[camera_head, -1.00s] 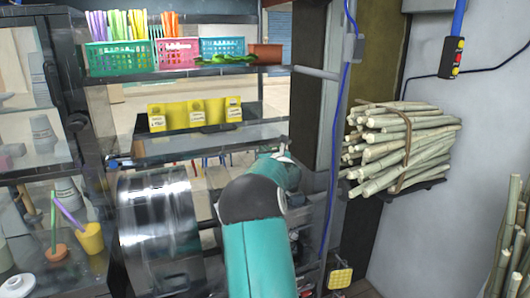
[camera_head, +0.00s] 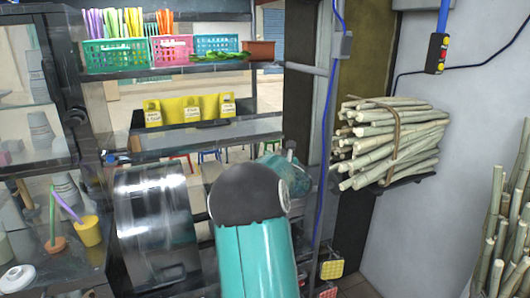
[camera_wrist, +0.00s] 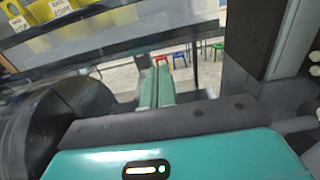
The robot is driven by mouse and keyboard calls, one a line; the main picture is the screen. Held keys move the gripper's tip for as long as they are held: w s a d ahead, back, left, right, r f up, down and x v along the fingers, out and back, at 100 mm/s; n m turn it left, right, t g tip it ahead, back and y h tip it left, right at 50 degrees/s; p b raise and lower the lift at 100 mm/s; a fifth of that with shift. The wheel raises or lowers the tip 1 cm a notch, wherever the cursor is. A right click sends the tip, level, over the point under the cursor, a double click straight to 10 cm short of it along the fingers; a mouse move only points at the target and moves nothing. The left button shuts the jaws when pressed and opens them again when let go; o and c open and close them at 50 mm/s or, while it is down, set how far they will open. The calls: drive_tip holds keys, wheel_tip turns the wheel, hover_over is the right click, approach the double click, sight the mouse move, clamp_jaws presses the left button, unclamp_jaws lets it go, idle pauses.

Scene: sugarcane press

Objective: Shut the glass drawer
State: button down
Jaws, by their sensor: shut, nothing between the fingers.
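The glass drawer seems to be the clear, grey-framed panel (camera_head: 212,132) under the yellow boxes on the stall in the head view. In the wrist view a glass pane (camera_wrist: 105,42) with a dark lower edge crosses the upper left. I cannot tell how far the drawer stands out. My gripper's two green fingers (camera_wrist: 155,74) lie side by side, shut and empty, pointing forward below the pane's edge. I see no clear contact between them. In the head view my arm hides most of the gripper near the panel's right end.
Yellow labelled boxes (camera_head: 190,109) stand above the panel. A metal drum (camera_head: 157,225) is left of my arm. A dark post (camera_head: 305,110) and a cane bundle (camera_head: 390,142) are on the right. Coloured stools (camera_wrist: 180,59) stand beyond the stall.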

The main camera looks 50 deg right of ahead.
drive_tip(key=c, duration=2)
unclamp_jaws()
drive_tip(key=shift+s+a, duration=0.15)
drive_tip(key=shift+s, duration=0.25)
drive_tip(key=o, duration=0.4)
drive_tip(key=shift+a+f, duration=0.1)
drive_tip(key=shift+o, duration=0.5)
drive_tip(key=shift+w+a+f+m+y, duration=0.15)
drive_tip(key=shift+w+m+y, duration=0.15)
drive_tip(key=shift+m, duration=0.3)
drive_tip(key=m+t+y, duration=0.4)
drive_tip(key=m+y, duration=0.2)
drive_tip(key=m, duration=0.5)
approach(215, 126)
drive_tip(key=x, duration=1)
drive_tip(key=shift+w, duration=0.35)
clamp_jaws()
